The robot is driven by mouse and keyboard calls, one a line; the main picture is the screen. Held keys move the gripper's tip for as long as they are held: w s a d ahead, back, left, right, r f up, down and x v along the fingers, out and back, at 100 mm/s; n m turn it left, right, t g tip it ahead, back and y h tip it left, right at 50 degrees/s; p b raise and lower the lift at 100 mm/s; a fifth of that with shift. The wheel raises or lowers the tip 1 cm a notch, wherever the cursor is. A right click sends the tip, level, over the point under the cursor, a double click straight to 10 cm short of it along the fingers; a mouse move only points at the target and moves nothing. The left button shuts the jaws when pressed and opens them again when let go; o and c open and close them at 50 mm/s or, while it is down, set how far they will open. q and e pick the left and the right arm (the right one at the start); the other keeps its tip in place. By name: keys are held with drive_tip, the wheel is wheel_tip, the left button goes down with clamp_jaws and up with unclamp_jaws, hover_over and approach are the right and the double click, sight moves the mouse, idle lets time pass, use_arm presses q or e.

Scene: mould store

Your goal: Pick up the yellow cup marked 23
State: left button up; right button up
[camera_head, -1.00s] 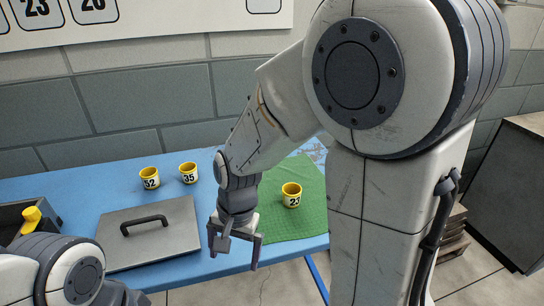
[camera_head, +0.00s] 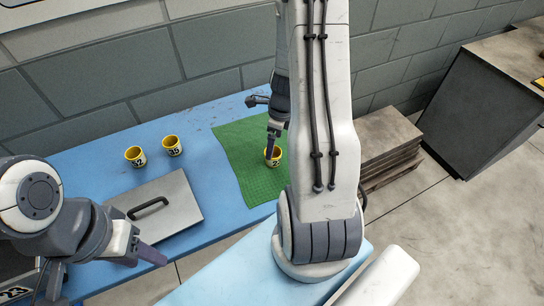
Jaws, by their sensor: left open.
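The yellow cup marked 23 (camera_head: 275,161) stands upright on the green mat (camera_head: 240,160); only part of its number shows. My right gripper (camera_head: 271,142) is down at this cup, with one dark finger over its near-left rim. The rest of this gripper is hidden behind my arm, so I cannot tell whether it grips the cup. My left gripper (camera_head: 140,252) is open and empty at the lower left, in front of the grey plate and well away from the cup.
Yellow cups marked 32 (camera_head: 135,157) and 35 (camera_head: 172,146) stand on the blue table (camera_head: 95,160). A grey plate with a black handle (camera_head: 180,195) lies in front of them. Stacked pallets (camera_head: 388,145) and a dark cabinet (camera_head: 485,115) stand to the right.

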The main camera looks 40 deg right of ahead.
drive_tip(key=f+b, duration=0.1)
drive_tip(key=f, duration=0.2)
drive_tip(key=f+b, duration=0.1)
drive_tip(key=f, duration=0.2)
drive_tip(key=shift+w+a, duration=0.15)
drive_tip(key=shift+a, duration=0.05)
drive_tip(key=shift+r, duration=0.1)
drive_tip(key=c, duration=1.4)
drive_tip(key=shift+r, duration=0.1)
